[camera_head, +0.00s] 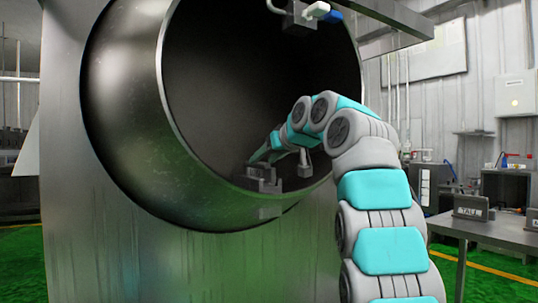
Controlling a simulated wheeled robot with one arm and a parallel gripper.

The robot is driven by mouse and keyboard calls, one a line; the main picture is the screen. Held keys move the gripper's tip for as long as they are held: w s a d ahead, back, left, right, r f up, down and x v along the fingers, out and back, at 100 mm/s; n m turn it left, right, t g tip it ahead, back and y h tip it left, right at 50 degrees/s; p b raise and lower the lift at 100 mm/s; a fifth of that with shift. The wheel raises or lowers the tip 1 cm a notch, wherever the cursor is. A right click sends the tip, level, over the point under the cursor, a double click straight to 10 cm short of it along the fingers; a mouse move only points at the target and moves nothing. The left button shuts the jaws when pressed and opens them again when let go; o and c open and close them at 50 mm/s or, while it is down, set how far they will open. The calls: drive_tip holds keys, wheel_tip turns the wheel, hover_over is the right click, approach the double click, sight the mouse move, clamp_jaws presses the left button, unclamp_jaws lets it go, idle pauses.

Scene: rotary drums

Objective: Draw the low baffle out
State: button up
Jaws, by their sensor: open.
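The large steel drum (130,100) faces me with its round mouth open and its inside dark. A dark grey blocky piece (264,186), which looks like the low baffle, sits at the bottom of the mouth by the lower rim. My teal and grey arm reaches into the mouth from the right. My gripper (262,157) is small in view, open, just above this piece. I cannot tell whether the fingers touch it or stand around it. How far the piece runs back into the drum is hidden in the dark.
A dark block with a white and blue fitting (318,11) hangs at the top of the mouth. The drum's rim surrounds my forearm. Green floor is clear at the far left.

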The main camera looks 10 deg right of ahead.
sight(258, 164)
drive_tip(key=p+x, duration=0.1)
drive_tip(key=x, duration=0.4)
drive_tip(key=shift+w, duration=0.1)
clamp_jaws()
idle(0.3)
idle(0.9)
